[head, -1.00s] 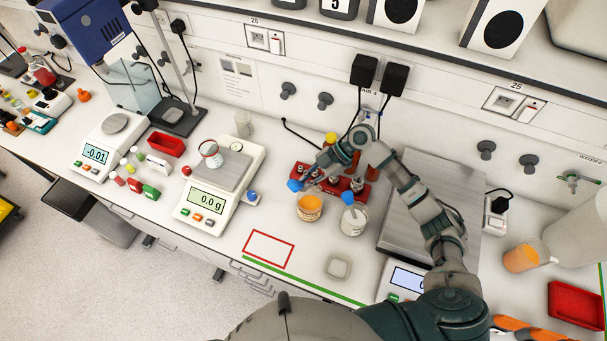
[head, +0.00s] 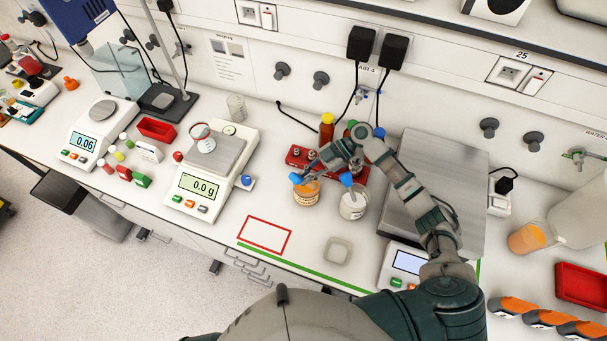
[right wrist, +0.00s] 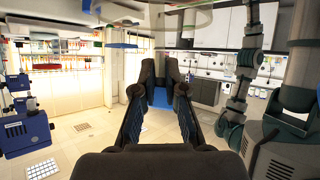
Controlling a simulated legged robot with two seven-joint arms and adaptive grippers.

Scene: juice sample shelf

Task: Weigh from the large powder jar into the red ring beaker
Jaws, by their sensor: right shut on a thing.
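The beaker with a red ring (head: 205,143) stands upright on the pan of the middle balance (head: 193,196), whose display reads 0.0 g. A jar of orange powder (head: 306,196) and a jar of white powder (head: 353,206) stand side by side on the bench. I cannot tell which is the large one. A blue-handled tool (head: 346,180) stands in the white powder jar. My right gripper (head: 302,180) is at the orange jar's rim, shut on a blue handle (head: 295,178). The handle also shows between the fingertips in the right wrist view (right wrist: 160,98). Its lower end is hidden.
A red rack (head: 299,158) with bottles stands just behind the jars. A large balance (head: 440,185) is at right. Another balance (head: 98,125) stands at left.

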